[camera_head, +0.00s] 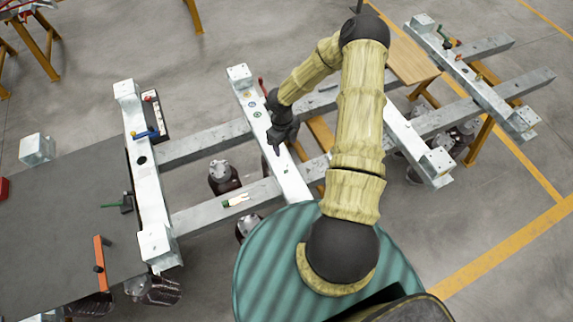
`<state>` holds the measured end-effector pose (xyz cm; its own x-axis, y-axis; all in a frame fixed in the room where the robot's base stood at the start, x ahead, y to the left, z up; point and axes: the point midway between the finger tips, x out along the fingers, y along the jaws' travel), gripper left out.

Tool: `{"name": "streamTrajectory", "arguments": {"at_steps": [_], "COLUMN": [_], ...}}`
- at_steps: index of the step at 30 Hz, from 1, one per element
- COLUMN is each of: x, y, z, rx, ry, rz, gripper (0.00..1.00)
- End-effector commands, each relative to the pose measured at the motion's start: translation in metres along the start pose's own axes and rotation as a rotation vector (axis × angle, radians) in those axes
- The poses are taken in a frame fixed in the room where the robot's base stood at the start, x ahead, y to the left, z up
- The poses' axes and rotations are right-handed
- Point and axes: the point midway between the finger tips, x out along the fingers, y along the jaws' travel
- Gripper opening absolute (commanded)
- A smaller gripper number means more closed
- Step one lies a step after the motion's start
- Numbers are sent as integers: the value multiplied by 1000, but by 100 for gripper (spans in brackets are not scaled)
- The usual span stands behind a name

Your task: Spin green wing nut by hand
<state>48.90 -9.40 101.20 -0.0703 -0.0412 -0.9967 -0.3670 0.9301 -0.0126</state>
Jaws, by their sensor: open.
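My gripper (277,148) is at the end of my arm, just above the second pale metal crossbeam (294,185). Its fingers point down toward the beam and look empty. A small green piece (286,169) is on that beam, just below and right of the fingertips in the picture. It may be the green wing nut, but it is too small to make out its wings. Several small coloured rings, one of them green (256,114), lie farther up the same beam, behind my gripper. I see no contact between the fingers and the green piece.
A blue-handled part (146,133) is on the left crossbeam. A wooden board (408,60) is at upper right.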

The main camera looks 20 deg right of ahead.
Motion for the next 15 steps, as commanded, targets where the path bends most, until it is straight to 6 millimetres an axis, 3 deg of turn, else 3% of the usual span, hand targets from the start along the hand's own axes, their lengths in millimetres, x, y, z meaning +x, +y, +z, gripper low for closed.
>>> {"name": "streamTrajectory", "arguments": {"at_steps": [15], "x": [-80], "y": [46], "z": [-44], "rx": [1307], "ry": [9], "rz": [-104], "gripper": [60]}}
